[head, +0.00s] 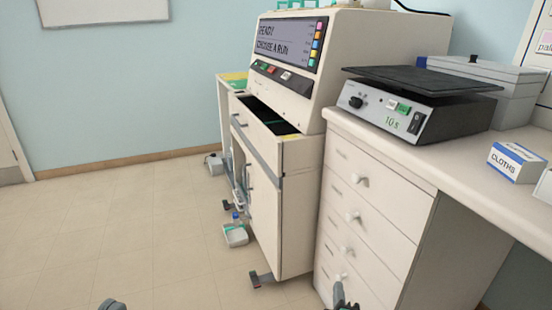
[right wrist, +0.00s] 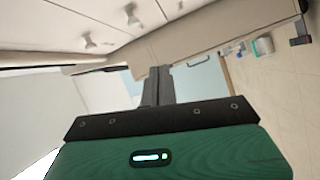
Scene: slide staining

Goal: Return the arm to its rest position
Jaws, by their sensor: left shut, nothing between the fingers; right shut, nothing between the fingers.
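My right gripper (head: 340,293) shows at the bottom of the head view, in front of the white drawer cabinet (head: 365,220). In the right wrist view its dark fingers (right wrist: 158,84) are together with nothing between them. I cannot tell from the views how far they are from the cabinet front. My left gripper (head: 112,304) shows only as a small dark tip at the bottom edge of the head view, over bare floor, and it is shut and empty. Most of both arms is out of view.
The staining machine (head: 340,45) stands at centre, its top drawer (head: 270,125) partly open. A device with a black plate (head: 415,105) and a CLOTHS box (head: 517,163) are on the counter (head: 460,160). The left floor is clear.

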